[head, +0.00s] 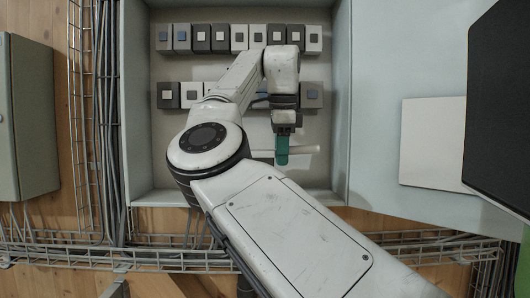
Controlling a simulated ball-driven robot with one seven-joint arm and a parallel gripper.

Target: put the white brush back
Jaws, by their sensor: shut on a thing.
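My gripper (282,158) hangs at the end of my white arm, in front of the open grey cabinet. Its green fingers point down in the picture and are shut on a pale, rod-shaped thing, which I take to be the white brush (301,150). The brush lies level across the fingers. Its right part shows clearly, and a shorter part shows to their left. The fingers hide its middle. I cannot make out bristles or tell whether it touches the cabinet's back.
Two rows of dark and light blocks (220,38) line the cabinet (341,100); my arm hides part of the lower row. A wire tray (140,258) runs below. A grey box (35,120) is at left, a white panel (432,140) and dark panel (505,100) at right.

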